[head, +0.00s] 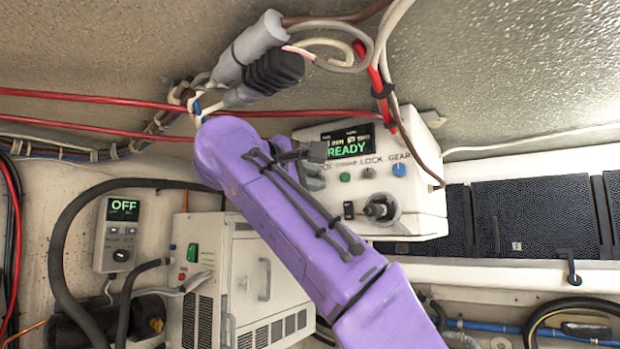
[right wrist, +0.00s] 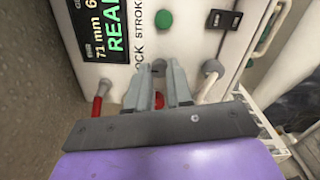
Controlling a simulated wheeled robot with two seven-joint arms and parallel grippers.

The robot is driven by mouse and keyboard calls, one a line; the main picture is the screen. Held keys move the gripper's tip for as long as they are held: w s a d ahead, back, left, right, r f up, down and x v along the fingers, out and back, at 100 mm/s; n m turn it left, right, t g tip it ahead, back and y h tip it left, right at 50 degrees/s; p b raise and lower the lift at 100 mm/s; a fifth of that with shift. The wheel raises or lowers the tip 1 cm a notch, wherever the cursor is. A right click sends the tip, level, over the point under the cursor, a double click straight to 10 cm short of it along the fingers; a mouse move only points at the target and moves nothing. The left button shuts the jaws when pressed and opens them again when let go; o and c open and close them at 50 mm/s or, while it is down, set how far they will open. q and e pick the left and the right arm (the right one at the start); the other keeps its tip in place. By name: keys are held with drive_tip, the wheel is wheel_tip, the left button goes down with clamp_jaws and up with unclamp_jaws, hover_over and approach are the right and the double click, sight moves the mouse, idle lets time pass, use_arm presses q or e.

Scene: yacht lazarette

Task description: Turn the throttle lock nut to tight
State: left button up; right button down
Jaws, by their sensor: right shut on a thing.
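The white control box (head: 432,192) shows a display (head: 348,144) reading READY in green. My right gripper (head: 312,170) is at the box's left side, with its purple arm reaching up from the bottom right. In the right wrist view its two grey fingers (right wrist: 163,75) are shut at the box's edge beside the printed LOCK and STROKE. The small thing between them, apparently the throttle lock nut, is almost wholly hidden; a bit of red (right wrist: 158,100) shows between the fingers. How far the nut is turned cannot be seen. My left gripper is out of view.
A red-and-grey fitting (right wrist: 101,92) and a grey fitting with a white cable (right wrist: 211,70) flank the fingers closely. The box face carries a green button (head: 345,177), a blue knob (head: 399,170) and a black-tipped knob (head: 380,208). Cables hang overhead. A panel reading OFF (head: 122,211) is at left.

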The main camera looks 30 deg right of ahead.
drive_tip(key=shift+r, duration=0.15)
idle(0.3)
drive_tip(key=c, duration=1)
unclamp_jaws()
drive_tip(key=shift+d, duration=0.1)
drive_tip(key=v, duration=1)
drive_tip(key=shift+a, duration=0.25)
drive_tip(key=shift+a, duration=0.1)
